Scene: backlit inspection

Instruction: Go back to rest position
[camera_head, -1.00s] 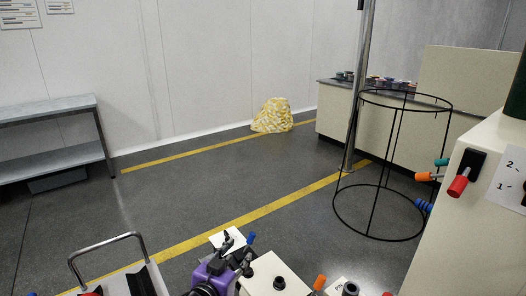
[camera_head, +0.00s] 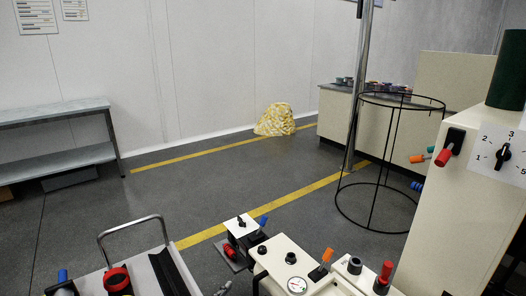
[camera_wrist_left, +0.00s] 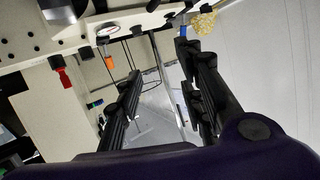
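My left gripper (camera_wrist_left: 162,72) shows in the left wrist view, with its two dark fingers apart and only the background between them. Nothing is held. The purple wrist housing fills the bottom of that view. My left gripper is out of the head view. My right gripper shows in neither view.
A cream workbench panel with a gauge (camera_head: 297,285), an orange-handled switch (camera_head: 326,256) and a red knob (camera_head: 386,268) lies in front. A cream cabinet with a dial (camera_head: 503,155) stands right. A black wire frame (camera_head: 408,231) stands behind. The floor at left centre is clear.

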